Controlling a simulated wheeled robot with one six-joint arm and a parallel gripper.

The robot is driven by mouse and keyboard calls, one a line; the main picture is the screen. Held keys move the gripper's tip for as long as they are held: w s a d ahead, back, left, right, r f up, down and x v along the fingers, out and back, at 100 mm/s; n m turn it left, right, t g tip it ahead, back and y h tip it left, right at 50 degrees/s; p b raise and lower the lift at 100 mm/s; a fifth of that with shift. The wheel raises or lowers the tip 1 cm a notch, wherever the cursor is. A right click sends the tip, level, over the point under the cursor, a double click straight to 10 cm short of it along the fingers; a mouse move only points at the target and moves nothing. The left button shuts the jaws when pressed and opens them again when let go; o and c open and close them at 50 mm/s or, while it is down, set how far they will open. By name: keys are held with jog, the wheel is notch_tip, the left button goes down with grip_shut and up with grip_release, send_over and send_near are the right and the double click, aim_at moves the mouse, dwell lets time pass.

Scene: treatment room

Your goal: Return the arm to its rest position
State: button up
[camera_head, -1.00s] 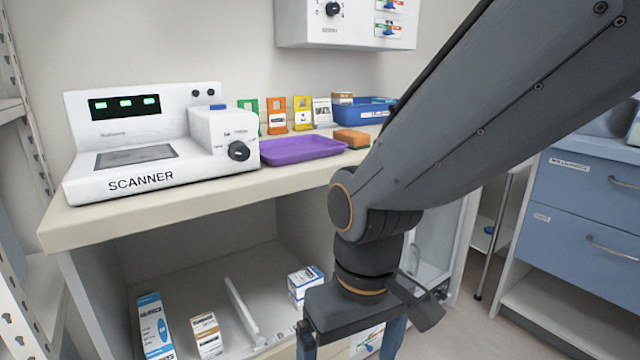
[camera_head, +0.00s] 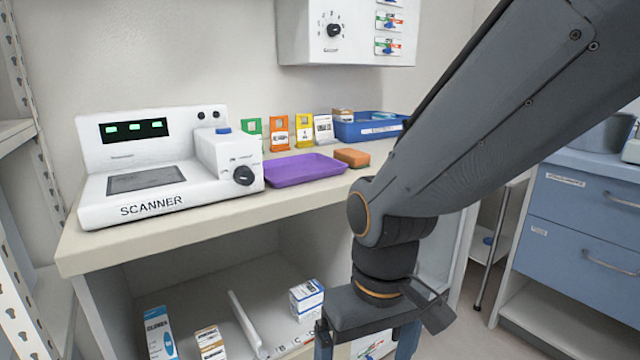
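My gripper (camera_head: 367,345) hangs at the end of my arm at the bottom of the picture, right of centre. It points down in front of the lower shelf of the counter. Its two blue-grey fingers stand apart, and their tips are cut off by the lower edge of the picture. I see nothing held between the visible parts of the fingers. My arm comes in from the upper right and covers part of the counter's right end.
A counter (camera_head: 120,247) carries a white scanner (camera_head: 150,200), a purple tray (camera_head: 290,172), an orange sponge (camera_head: 351,157) and a blue bin (camera_head: 370,129). Boxes, including a white-and-blue one (camera_head: 307,299), stand on the shelf below. Blue drawers (camera_head: 580,215) are at right.

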jog(key=s+d+r+m+p, duration=0.1)
jog(key=d+r+m+p, duration=0.3)
jog(key=d+r+p, duration=0.8)
jog(key=shift+s+d+r+p, duration=0.3)
jog(key=shift+r+p, duration=1.45)
jog(key=shift+p, duration=1.9)
